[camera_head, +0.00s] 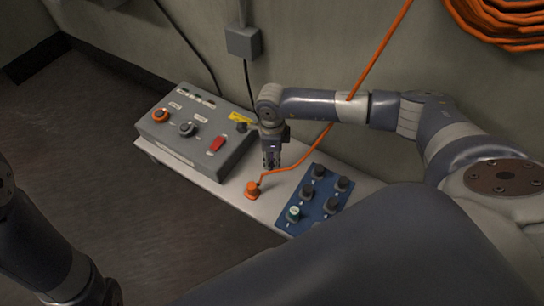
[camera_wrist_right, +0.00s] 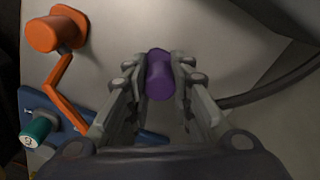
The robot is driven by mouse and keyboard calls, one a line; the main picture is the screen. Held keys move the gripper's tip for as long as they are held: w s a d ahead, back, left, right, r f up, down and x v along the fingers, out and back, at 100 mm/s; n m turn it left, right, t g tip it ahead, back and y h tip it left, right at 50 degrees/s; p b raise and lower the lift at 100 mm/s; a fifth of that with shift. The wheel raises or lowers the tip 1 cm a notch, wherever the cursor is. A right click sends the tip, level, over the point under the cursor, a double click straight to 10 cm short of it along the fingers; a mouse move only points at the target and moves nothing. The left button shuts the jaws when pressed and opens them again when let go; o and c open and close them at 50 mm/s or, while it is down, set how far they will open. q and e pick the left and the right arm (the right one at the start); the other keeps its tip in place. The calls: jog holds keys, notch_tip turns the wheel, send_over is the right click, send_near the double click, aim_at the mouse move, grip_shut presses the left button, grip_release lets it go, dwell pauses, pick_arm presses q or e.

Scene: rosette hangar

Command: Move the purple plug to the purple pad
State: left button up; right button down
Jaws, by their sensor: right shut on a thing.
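My right gripper (camera_head: 271,160) hangs fingers-down above the light bench top, between the grey control box and the blue panel. In the right wrist view its fingers (camera_wrist_right: 160,82) are closed on both sides of a purple plug (camera_wrist_right: 159,76), a short cylinder. The plug cannot be made out in the head view. I cannot make out a purple pad in either view. My left arm shows at the lower left of the head view, but its gripper is not in view.
An orange plug (camera_head: 253,189) with an orange cable stands on the bench (camera_head: 230,192) by my right gripper. A blue panel (camera_head: 307,223) carries several dark pieces and a teal plug (camera_head: 294,213). The grey control box (camera_head: 200,155) stands left. The wall is close behind.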

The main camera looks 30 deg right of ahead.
jog(key=shift+f, duration=0.1)
dwell(0.3)
jog(key=c, duration=1.3)
grip_release()
jog(key=shift+c, duration=0.2)
notch_tip(320, 180, up, 8)
jog(key=shift+f, duration=0.25)
